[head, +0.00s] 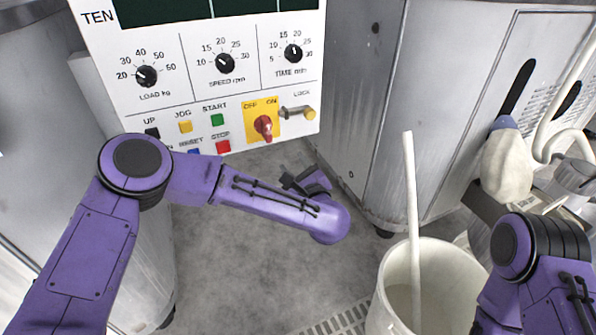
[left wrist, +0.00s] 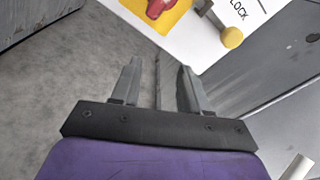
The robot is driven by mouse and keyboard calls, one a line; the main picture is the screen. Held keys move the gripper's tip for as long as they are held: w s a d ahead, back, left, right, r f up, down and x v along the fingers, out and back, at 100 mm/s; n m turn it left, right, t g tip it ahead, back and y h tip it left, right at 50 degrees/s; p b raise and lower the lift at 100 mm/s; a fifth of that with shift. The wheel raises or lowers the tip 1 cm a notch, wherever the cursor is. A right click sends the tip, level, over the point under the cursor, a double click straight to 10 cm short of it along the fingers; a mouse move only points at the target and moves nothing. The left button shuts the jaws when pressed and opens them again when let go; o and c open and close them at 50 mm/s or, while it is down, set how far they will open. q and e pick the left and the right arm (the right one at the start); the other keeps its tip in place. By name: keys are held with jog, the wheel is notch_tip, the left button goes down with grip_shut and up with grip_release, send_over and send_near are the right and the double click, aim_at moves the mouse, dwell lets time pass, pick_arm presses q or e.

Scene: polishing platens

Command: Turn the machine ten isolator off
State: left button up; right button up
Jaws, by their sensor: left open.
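The machine ten panel (head: 185,95) is white, with TEN at its top left. Its isolator is a red knob (head: 263,126) on a yellow plate (head: 249,116) marked OFF and ON. I cannot tell clearly which mark the knob points at. Right of it is a LOCK lever with a yellow ball end (head: 309,113). The left wrist view shows the red knob (left wrist: 157,8) cut by the top edge and the yellow ball (left wrist: 232,37). My left gripper (left wrist: 160,82) is open and empty, below the panel and apart from the knob. My right gripper is out of view.
The panel also carries black dials and UP, JOG, START and STOP buttons (head: 222,147). A white bucket (head: 445,285) with a pale stick stands at lower right. A grey cabinet (head: 365,110) stands right of the panel. Grey floor (head: 225,260) lies clear below.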

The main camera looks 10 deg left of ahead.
pick_arm(q)
jog(key=shift+s+d+f, duration=0.15)
jog(key=shift+s+d, duration=0.4)
jog(key=shift+s, duration=0.15)
